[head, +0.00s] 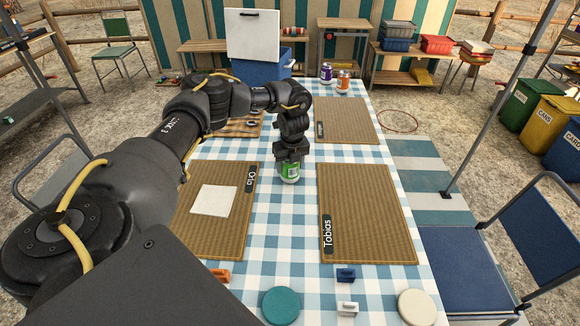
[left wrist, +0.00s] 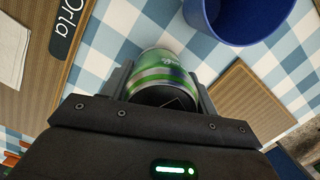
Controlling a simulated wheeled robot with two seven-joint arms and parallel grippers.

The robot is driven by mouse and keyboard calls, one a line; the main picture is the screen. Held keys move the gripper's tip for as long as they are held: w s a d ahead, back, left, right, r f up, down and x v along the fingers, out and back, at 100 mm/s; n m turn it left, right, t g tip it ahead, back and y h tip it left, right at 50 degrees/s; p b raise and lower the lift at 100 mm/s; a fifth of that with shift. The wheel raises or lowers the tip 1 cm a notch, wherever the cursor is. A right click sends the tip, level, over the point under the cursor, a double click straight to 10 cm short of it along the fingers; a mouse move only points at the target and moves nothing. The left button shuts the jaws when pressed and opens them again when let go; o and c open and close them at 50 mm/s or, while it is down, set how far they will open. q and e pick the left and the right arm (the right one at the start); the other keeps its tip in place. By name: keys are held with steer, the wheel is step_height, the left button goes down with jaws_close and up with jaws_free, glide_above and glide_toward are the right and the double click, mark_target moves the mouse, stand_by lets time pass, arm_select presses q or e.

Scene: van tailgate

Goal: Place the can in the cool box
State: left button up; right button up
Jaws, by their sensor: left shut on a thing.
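The green can (head: 290,172) is upright between the fingers of my left gripper (head: 291,160), over the checked tablecloth between the Orla and Tobias mats. I cannot tell whether its base touches the cloth. The left wrist view also shows the can (left wrist: 163,75) between the fingers (left wrist: 160,90), which are shut on it. The blue cool box (head: 262,72) stands at the far end of the table with its white lid (head: 252,36) raised. Its inside is hidden from the head view. My right gripper is not in view.
A round blue container (left wrist: 240,18) stands near the can in the left wrist view; my arm seems to hide it in the head view. A purple can (head: 326,73) and an orange can (head: 343,81) stand at the far end. The Tobias mat (head: 368,212) is bare.

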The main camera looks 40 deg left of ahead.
arm_select(q)
steer(key=shift+r, duration=0.1)
